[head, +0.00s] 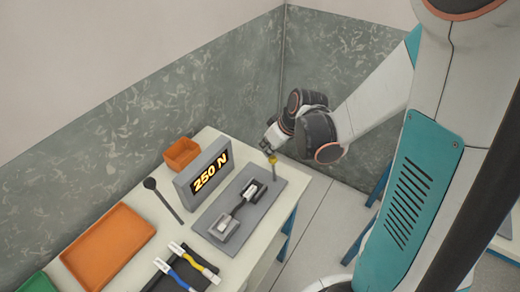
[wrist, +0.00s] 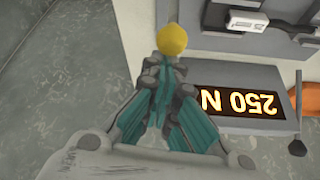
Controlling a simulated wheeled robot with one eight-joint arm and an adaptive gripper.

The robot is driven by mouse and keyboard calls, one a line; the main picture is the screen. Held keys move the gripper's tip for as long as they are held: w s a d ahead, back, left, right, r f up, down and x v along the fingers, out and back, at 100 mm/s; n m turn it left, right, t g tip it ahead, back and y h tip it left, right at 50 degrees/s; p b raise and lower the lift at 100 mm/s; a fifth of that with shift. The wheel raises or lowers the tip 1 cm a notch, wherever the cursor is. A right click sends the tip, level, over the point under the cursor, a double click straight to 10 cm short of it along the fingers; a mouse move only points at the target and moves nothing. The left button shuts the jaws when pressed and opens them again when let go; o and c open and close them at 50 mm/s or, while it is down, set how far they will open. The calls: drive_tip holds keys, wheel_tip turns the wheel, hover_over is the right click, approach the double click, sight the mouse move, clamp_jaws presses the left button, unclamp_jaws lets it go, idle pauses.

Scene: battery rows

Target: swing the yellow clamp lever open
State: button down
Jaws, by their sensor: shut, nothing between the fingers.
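The yellow clamp lever's round knob (wrist: 172,38) shows at the top middle of the wrist view. In the head view the yellow lever (head: 273,160) stands upright at the far end of a grey plate (head: 208,217). My gripper (head: 268,148) is at the lever's top, its fingers drawn together with nothing between them. In the wrist view my fingertips (wrist: 166,65) lie just below the knob; I cannot tell whether they touch it. The lever's lower part is hidden in the wrist view.
A display (head: 206,170) reading 250 N stands beside the plate. A dark-and-white fixture (head: 226,228) sits on the plate. Walls stand close behind.

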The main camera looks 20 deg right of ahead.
drive_tip(key=s+d+f+b, duration=0.1)
drive_tip(key=s+d+b, duration=0.1)
drive_tip(key=s+d, duration=0.3)
drive_tip(key=shift+s+d+t, duration=0.2)
drive_tip(key=shift+s+t, duration=0.1)
drive_tip(key=shift+s, duration=1.25)
drive_tip(key=shift+f, duration=0.15)
drive_tip(key=w+r+p, duration=0.2)
drive_tip(key=w+r, duration=0.1)
drive_tip(key=r, duration=0.1)
drive_tip(key=s+d+r+p, duration=0.3)
drive_tip(key=s, duration=0.4)
drive_tip(key=shift+s+d+r+y, duration=0.15)
drive_tip(key=shift+d+r+y, duration=0.15)
drive_tip(key=shift+d, duration=0.05)
